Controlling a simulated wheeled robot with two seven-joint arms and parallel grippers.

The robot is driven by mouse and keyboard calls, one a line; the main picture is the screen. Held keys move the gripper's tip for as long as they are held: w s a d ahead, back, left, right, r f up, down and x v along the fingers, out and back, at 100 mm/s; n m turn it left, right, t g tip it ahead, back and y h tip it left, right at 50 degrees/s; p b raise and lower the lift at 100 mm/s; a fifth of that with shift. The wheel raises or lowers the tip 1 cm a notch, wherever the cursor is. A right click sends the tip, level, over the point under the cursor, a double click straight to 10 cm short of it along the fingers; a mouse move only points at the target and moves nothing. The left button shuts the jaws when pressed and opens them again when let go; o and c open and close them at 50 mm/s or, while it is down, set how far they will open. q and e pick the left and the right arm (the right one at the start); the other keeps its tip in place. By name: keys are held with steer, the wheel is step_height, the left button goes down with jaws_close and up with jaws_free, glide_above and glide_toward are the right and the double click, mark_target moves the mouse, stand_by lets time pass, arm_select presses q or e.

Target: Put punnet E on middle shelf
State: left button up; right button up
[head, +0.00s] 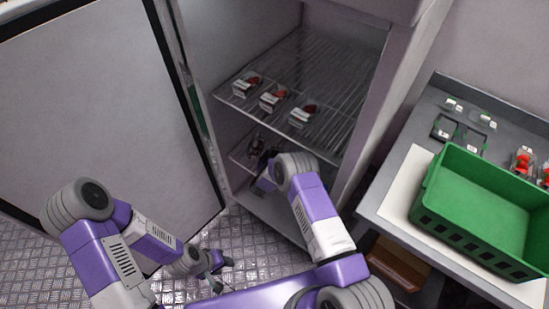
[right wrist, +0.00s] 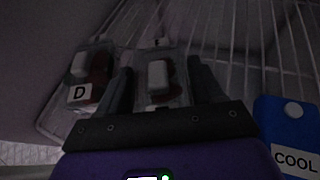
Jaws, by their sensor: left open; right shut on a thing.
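My right gripper (right wrist: 160,72) is shut on a clear punnet (right wrist: 158,97) with a white block on top. Its label is dark and mostly unreadable; I take it for punnet E. Punnet D (right wrist: 80,93) stands close to its left. In the head view my right arm reaches into the open cabinet below the top shelf, and its gripper is mostly hidden. The middle shelf (head: 238,156) shows as a narrow strip with a dark punnet (head: 257,147) on it. I cannot tell whether the held punnet touches the shelf. My left gripper (head: 217,272) is open and empty, low above the floor.
The top wire shelf (head: 335,85) carries three punnets (head: 272,97) along its front. A blue COOL block (right wrist: 290,130) is right of my right gripper. The cabinet door (head: 90,105) stands open at left. A green crate (head: 480,215) sits on the bench at right, near more punnets (head: 524,160).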

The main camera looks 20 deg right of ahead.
steer(key=o, duration=1.1)
steer(key=shift+r, duration=0.1)
steer(key=p+v, duration=0.4)
steer(key=v, duration=0.7)
steer(key=shift+s+a, duration=0.1)
steer(key=shift+s+a+r, duration=0.15)
steer(key=shift+s, duration=0.2)
